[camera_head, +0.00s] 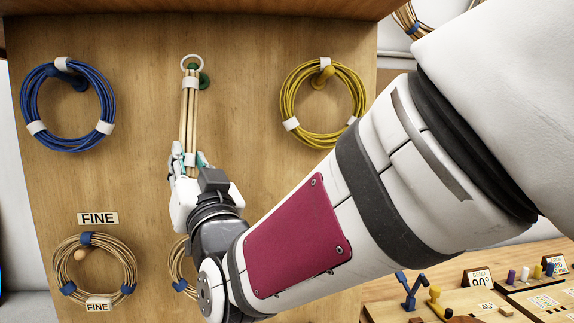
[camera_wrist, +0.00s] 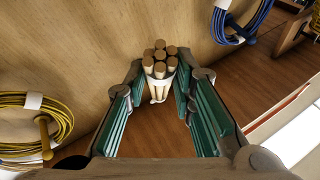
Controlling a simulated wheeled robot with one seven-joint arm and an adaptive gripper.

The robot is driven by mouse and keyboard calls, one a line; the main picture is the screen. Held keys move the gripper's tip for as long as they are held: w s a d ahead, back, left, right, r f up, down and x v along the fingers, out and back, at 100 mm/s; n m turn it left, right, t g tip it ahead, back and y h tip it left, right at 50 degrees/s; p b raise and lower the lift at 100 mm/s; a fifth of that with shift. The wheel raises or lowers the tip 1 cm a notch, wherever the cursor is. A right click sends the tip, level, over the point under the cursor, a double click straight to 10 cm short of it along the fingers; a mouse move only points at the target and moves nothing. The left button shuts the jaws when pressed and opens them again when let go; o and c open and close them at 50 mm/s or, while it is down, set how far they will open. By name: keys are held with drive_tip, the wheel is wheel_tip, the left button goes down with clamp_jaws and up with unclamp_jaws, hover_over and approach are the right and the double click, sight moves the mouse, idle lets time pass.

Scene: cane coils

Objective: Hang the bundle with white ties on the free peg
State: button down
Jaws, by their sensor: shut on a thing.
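The bundle of straight pale canes with white ties (camera_head: 189,108) stands upright against the board, with a white ring at its top. My gripper (camera_head: 188,160) is shut on the bundle's lower part. In the wrist view the bundle (camera_wrist: 160,64) shows cane ends and a white tie between the teal finger pads of my gripper (camera_wrist: 158,110). A green peg (camera_head: 204,79) shows just right of and behind the ring, partly hidden by the bundle. I cannot tell whether the ring is around the peg or in front of it. The peg is not visible in the wrist view.
A blue coil (camera_head: 68,107) hangs at upper left and a yellow coil (camera_head: 323,104) at upper right. Below, a cane coil with blue ties (camera_head: 95,272) hangs under a FINE label (camera_head: 98,218). Another cane coil (camera_head: 178,268) is partly behind my arm. A bench (camera_head: 450,300) stands at lower right.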

drive_tip(key=shift+w+a+b, duration=0.2)
drive_tip(key=shift+w+b, duration=0.05)
drive_tip(key=shift+w, duration=0.55)
drive_tip(key=shift+w+a+b, duration=0.15)
drive_tip(key=shift+w+b, duration=0.05)
drive_tip(key=shift+w, duration=0.6)
drive_tip(key=shift+w+f+b, duration=0.65)
drive_tip(key=shift+f+b, duration=0.05)
drive_tip(key=shift+b, duration=0.15)
drive_tip(key=shift+f, duration=0.15)
drive_tip(key=c, duration=1.2)
unclamp_jaws()
drive_tip(key=shift+c, duration=0.2)
drive_tip(key=shift+s+a, duration=0.1)
